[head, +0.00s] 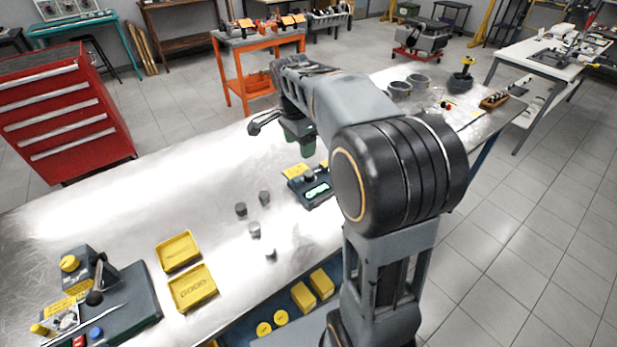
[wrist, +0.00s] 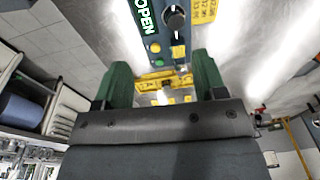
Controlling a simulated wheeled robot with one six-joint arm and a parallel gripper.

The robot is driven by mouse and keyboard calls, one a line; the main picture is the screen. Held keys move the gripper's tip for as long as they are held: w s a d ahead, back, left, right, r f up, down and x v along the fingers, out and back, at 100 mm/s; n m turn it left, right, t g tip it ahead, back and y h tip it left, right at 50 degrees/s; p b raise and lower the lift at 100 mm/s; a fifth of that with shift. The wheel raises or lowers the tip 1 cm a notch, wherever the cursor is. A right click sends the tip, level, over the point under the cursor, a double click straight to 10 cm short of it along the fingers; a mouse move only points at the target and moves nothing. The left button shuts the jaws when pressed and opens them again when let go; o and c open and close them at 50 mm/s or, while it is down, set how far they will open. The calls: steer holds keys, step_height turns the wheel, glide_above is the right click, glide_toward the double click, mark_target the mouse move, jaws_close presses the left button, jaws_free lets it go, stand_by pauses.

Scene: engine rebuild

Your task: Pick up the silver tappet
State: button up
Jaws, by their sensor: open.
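Several small grey cylinders, which look like tappets, stand on the metal bench in the head view. Two are darker, at the back left (head: 240,209) and back right (head: 264,197). Two look lighter and more silver, one in the middle (head: 254,229) and one nearest me (head: 270,253), partly lost in glare. I cannot tell which is the silver tappet. My gripper (head: 304,147) is above the bench, beyond and right of the cylinders, apart from them. In the wrist view, its green fingers (wrist: 163,75) are spread. A small pale shape between them is unclear.
A dark device (head: 311,188) with a lit green display stands right of the cylinders; its display reads OPEN in the wrist view (wrist: 145,20). Two yellow trays (head: 193,288) lie left of the cylinders. A dark fixture (head: 125,303) is at front left. Bare bench (head: 120,205) lies further left.

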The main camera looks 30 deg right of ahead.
steer(key=w+d+f+m, duration=0.2)
steer(key=w+m, duration=0.2)
steer(key=g, duration=0.1)
glide_above(308, 173)
steer(key=f, duration=0.7)
steer(key=shift+a+f, duration=0.1)
steer(key=shift+a, duration=0.2)
steer(key=shift+d+f+p, duration=0.2)
steer(key=shift+f, duration=1.3)
steer(key=shift+d+f+p, duration=0.2)
steer(key=shift+f, duration=1.25)
steer(key=c, duration=1.1)
steer(key=shift+r, duration=0.1)
